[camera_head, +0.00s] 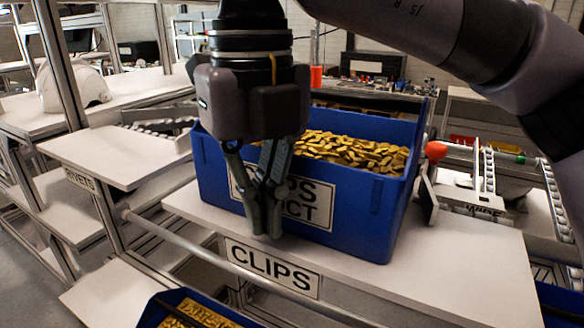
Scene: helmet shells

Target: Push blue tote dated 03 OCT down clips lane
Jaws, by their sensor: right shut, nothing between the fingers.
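A blue tote (350,235) full of gold-coloured clips (350,150) stands upright on a white shelf board in the middle of the view. Its front label (318,212) is partly hidden by my gripper; the ends of words, "PS" and "CT", show. The shelf edge below carries a "CLIPS" sign (272,266). My right gripper (266,228) points down with its fingers shut and empty, in front of the tote's near wall. I cannot tell whether the fingers touch the wall. My left gripper is not in view.
A second blue tote (165,305) with gold pieces sits lower at the bottom. Roller tracks (489,170) and an orange-red knob (436,151) are right of the tote. A white helmet shell (80,87) rests at back left.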

